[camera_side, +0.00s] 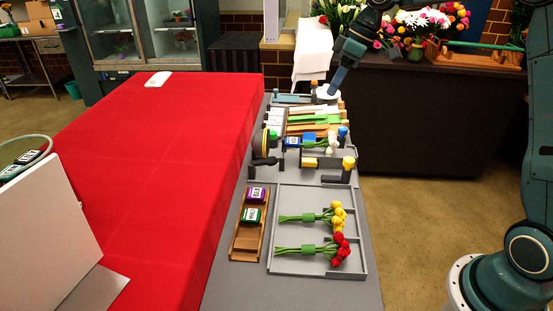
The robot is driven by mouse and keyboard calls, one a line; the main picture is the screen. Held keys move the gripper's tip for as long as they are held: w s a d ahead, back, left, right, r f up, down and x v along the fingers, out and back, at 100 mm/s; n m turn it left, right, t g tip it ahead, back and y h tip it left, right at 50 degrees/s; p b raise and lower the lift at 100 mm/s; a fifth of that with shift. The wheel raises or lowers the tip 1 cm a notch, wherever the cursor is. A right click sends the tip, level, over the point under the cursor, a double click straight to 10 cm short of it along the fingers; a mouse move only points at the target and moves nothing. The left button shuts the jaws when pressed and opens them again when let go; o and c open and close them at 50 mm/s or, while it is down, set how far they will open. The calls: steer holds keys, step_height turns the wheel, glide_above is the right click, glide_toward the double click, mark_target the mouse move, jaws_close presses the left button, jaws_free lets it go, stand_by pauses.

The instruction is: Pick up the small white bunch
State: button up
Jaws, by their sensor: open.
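The small white bunch (331,144) lies in the middle section of the grey bench, its white heads to the right. Its stems lie to the left, partly lost among blue and yellow things there. My gripper (333,91) is at the far end of the bench, pointing down beside a round white thing (326,97). It is open and well apart from the white bunch. The fingertips are small, and I cannot tell whether they touch the white thing.
A grey tray (280,233) holds a yellow bunch (337,214) and a red bunch (341,247). A wooden tray (240,238) with purple and green blocks stands left of it. A tape roll (266,143) is near the white bunch. A red-covered table (160,160) adjoins the bench.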

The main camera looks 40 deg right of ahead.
steer(key=n+g+y, duration=0.1)
steer(key=n, duration=0.1)
glide_toward(312, 142)
step_height(312, 142, up, 3)
steer(key=d, duration=0.3)
steer(key=shift+s+a+r, duration=0.15)
steer(key=shift+a+r, duration=0.05)
steer(key=shift+a, duration=0.05)
steer(key=shift+f, duration=0.1)
steer(key=shift+x, duration=4.2)
steer(key=shift+a, duration=0.15)
steer(key=shift+a+x, duration=0.15)
steer(key=shift+x, duration=1.1)
steer(key=shift+a+x, duration=0.15)
steer(key=shift+x, duration=1.15)
steer(key=shift+r, duration=0.2)
jaws_close()
